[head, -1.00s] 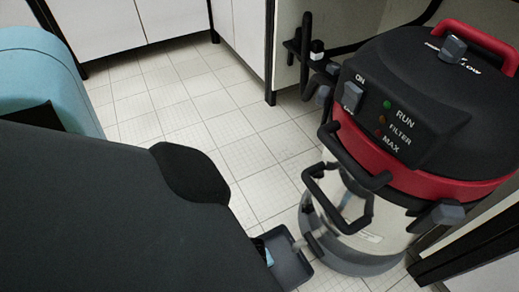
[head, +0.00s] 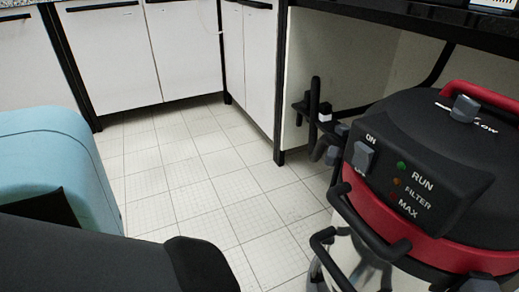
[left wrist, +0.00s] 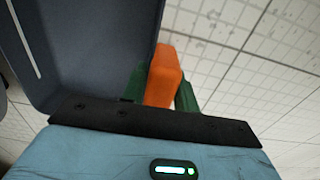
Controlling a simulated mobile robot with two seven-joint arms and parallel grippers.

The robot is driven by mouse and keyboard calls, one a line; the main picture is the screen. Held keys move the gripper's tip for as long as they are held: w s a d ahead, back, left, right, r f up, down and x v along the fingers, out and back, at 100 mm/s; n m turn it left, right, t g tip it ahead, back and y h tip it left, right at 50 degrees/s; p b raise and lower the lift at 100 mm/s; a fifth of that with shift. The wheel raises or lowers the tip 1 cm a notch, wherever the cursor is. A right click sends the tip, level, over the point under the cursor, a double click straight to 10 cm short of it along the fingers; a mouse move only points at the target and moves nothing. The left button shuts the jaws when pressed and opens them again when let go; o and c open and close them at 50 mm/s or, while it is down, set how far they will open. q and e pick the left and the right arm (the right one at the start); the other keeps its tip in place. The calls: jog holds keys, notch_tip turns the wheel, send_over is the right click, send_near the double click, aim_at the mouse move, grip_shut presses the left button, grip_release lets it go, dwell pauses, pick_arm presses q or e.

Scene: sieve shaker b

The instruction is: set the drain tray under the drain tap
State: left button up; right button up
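In the left wrist view, the dark grey drain tray (left wrist: 85,50) fills the upper left, with a pale line along its side. My left gripper (left wrist: 162,80) has green fingers on both sides of an orange block (left wrist: 164,75) at the tray's edge, which looks like its handle. The fingers appear shut on it. In the head view, the red and black vacuum (head: 430,180) with a clear lower drum stands at the right. Its lower part is cut off, and I cannot see the drain tap.
White cabinets (head: 110,55) line the back. A dark bench top (head: 400,20) with a black leg (head: 281,90) overhangs behind the vacuum. Black pipework (head: 316,110) stands by its panel. The tiled floor (head: 205,185) between is clear.

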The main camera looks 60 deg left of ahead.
pick_arm(q)
jog(key=o, duration=0.4)
pick_arm(e)
jog(key=shift+w, duration=0.15)
pick_arm(q)
notch_tip(320, 180, up, 11)
jog(key=p, duration=0.6)
jog(key=shift+p, duration=0.4)
jog(key=shift+r+p, duration=0.35)
jog(key=shift+r, duration=0.3)
pick_arm(e)
notch_tip(320, 180, up, 7)
jog(key=shift+w+r+t, duration=0.2)
jog(key=shift+w+t, duration=0.05)
jog(key=shift+t, duration=0.15)
jog(key=shift+w, duration=0.2)
